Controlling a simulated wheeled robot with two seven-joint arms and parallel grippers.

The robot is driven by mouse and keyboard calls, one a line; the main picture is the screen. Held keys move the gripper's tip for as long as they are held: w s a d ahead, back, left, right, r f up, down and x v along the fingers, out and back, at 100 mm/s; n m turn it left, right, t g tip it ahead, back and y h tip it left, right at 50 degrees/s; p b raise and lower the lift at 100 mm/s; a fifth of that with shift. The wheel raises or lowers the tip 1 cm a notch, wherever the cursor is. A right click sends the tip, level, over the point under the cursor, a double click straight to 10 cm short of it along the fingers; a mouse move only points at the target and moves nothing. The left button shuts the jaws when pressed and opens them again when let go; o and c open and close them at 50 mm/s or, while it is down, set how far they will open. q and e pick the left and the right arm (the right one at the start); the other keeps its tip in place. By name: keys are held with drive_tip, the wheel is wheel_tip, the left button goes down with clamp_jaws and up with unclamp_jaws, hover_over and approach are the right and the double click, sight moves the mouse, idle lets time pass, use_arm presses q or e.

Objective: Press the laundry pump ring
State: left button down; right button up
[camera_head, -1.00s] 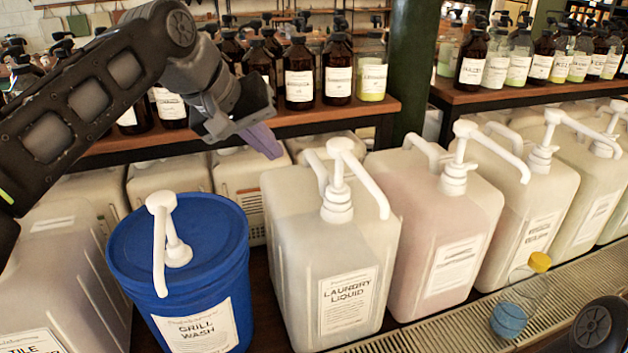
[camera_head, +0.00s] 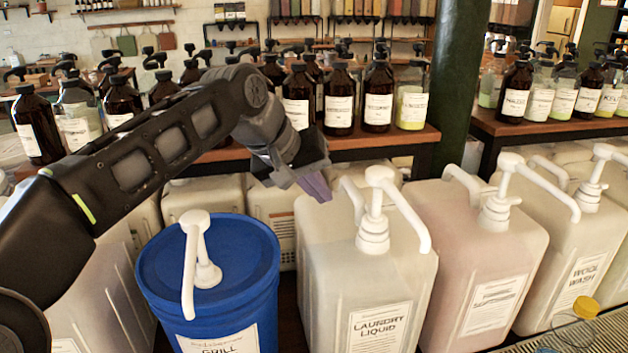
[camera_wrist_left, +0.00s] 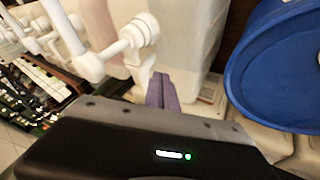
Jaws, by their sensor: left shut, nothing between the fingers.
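The laundry liquid jug (camera_head: 368,275) is a large whitish container with a printed label, right of centre in the head view. Its white pump (camera_head: 378,185) stands upright, with a spout bending down to the right and a ringed collar (camera_head: 373,232) at its base. My left gripper (camera_head: 318,188) has purple fingers, shut and empty, pointing down just left of the pump above the jug's top. In the left wrist view the fingers (camera_wrist_left: 162,92) appear beside a white pump (camera_wrist_left: 125,42). I cannot tell whether they touch anything. My right gripper is not in view.
A blue grill wash bucket (camera_head: 215,275) with a white pump stands left of the jug. A pinkish jug (camera_head: 480,270) stands close on its right. A wooden shelf (camera_head: 375,145) with several bottles runs behind, beside a green post (camera_head: 455,85).

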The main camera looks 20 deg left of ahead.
sight(370, 211)
use_arm(q)
drive_tip(key=x, duration=0.5)
drive_tip(key=shift+w+d+f+p, duration=0.1)
drive_tip(key=shift+f+p, duration=0.1)
drive_tip(key=shift+p, duration=0.1)
drive_tip(key=d, duration=0.1)
drive_tip(key=w+d+p, duration=0.1)
drive_tip(key=d, duration=0.1)
drive_tip(key=shift+w+r, duration=0.15)
drive_tip(key=shift+w, duration=0.05)
drive_tip(key=shift+w+d, duration=0.1)
drive_tip(key=shift+d, duration=0.2)
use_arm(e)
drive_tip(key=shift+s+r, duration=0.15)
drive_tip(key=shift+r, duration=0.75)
use_arm(q)
drive_tip(key=shift+a, duration=0.1)
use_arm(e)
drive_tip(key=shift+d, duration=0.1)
